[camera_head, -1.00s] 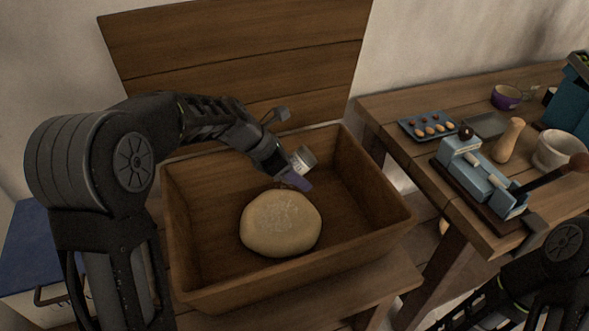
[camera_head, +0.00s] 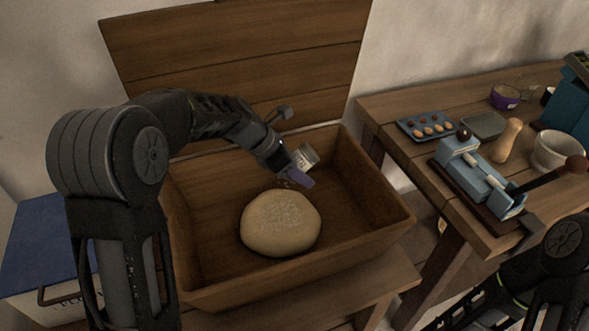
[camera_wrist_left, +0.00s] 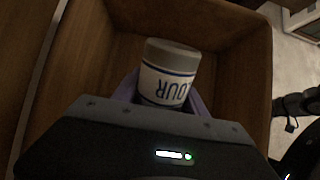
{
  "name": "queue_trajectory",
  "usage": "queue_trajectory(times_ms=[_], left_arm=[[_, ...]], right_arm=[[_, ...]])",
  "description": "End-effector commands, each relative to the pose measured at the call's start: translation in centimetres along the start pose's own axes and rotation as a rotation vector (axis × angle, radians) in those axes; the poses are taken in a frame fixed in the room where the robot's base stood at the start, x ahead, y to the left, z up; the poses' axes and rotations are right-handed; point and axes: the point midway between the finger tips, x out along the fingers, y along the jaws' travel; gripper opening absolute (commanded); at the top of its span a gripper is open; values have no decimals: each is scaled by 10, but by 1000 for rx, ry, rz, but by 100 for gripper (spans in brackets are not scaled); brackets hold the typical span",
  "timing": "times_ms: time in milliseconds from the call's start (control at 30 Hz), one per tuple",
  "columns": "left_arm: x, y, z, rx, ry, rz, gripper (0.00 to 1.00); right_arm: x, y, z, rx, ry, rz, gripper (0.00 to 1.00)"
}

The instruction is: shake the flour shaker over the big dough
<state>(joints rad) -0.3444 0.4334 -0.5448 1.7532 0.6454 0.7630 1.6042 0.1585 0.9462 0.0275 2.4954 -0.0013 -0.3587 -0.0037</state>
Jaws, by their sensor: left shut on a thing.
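The big dough (camera_head: 281,224) is a round, pale mound with a white dusting on its top. It lies in the open wooden trough (camera_head: 392,222). My left gripper (camera_head: 296,176) is shut on the flour shaker (camera_head: 306,155), above the trough and just behind and right of the dough. The shaker is a small white jar with a grey end, tilted in the head view. In the left wrist view the flour shaker (camera_wrist_left: 168,76) sits between the purple fingers, its blue lettering upside down. The dough is hidden there. My right gripper is not visible; only part of that arm shows.
The trough's raised wooden lid (camera_head: 240,60) stands behind it. The table at right holds a blue press (camera_head: 478,178), a tray of small balls (camera_head: 427,126), a white bowl (camera_head: 556,150) and a purple cup (camera_head: 505,97). A blue-lidded box (camera_head: 40,235) stands at left.

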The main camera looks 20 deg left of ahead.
Motion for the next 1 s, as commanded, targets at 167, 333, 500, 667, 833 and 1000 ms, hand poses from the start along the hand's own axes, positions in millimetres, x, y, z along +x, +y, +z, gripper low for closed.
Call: queue_trajectory(times_ms=[167, 333, 500, 667, 833, 1000], left_arm=[[8, -1, 14, 1, 1, 0, 5], [12, -1, 17, 1, 0, 1, 5], [12, -1, 17, 1, -1, 1, 5], [11, -6, 20, 1, -1, 0, 5], [14, -13, 22, 1, -1, 1, 5], [15, -12, 21, 1, -1, 2, 5]], right_arm=[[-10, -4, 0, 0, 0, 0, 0], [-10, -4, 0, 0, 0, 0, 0], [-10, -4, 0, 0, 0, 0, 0], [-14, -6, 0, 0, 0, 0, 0], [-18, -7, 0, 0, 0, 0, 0], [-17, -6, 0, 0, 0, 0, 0]])
